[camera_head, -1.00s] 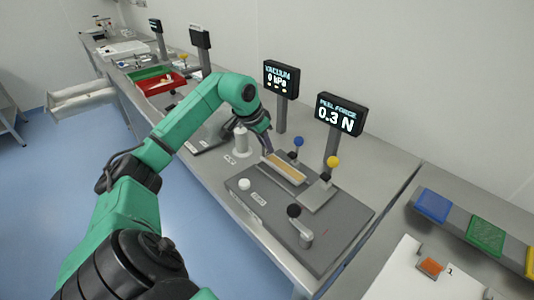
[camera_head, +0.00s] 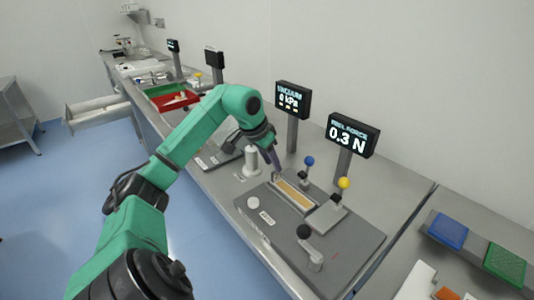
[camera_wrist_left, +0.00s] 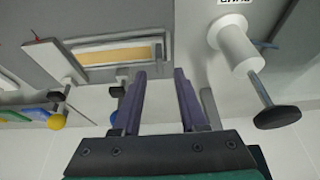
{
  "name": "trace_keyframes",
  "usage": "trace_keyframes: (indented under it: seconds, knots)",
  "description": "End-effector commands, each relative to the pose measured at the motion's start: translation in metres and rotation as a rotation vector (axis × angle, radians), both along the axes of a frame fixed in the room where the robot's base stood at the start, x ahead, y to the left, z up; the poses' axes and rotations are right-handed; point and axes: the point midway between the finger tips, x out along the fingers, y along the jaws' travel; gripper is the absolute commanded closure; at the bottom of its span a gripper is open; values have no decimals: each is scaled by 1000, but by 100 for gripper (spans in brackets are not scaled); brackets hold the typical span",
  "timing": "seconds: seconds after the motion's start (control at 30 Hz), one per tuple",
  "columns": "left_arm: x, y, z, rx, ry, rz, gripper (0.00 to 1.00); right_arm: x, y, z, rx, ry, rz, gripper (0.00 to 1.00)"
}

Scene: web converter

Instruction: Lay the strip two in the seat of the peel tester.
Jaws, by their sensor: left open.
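The peel tester (camera_head: 335,250) is a grey plate on the bench. Its seat is a light-rimmed slot (camera_head: 312,209) with a flat tan strip (camera_head: 296,195) lying lengthwise inside. I cannot read any number on the strip. The strip also shows in the left wrist view (camera_wrist_left: 120,55), apart from the fingers. My left gripper (camera_head: 276,176) is just beyond the left end of the slot, pointing down. Its two purple fingers (camera_wrist_left: 160,95) are spread with nothing between them. My right gripper is not in view.
A blue-knobbed lever (camera_head: 308,162), a yellow-knobbed lever (camera_head: 344,184) and a black-knobbed lever (camera_head: 304,232) stand around the slot. A white cylinder (camera_head: 251,160) stands close to the left gripper. The peel force display (camera_head: 350,135) reads 0.3 N.

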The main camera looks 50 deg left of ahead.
Motion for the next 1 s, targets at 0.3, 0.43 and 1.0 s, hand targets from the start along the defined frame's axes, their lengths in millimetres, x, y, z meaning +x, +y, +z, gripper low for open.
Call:
trace_keyframes:
  seconds: [0.3,0.43,1.0]
  knots:
    - [-26,2,62,0,-1,0,58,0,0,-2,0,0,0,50]
    - [-27,2,66,0,0,0,58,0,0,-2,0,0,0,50]
    - [-27,2,80,0,0,0,58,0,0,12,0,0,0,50]
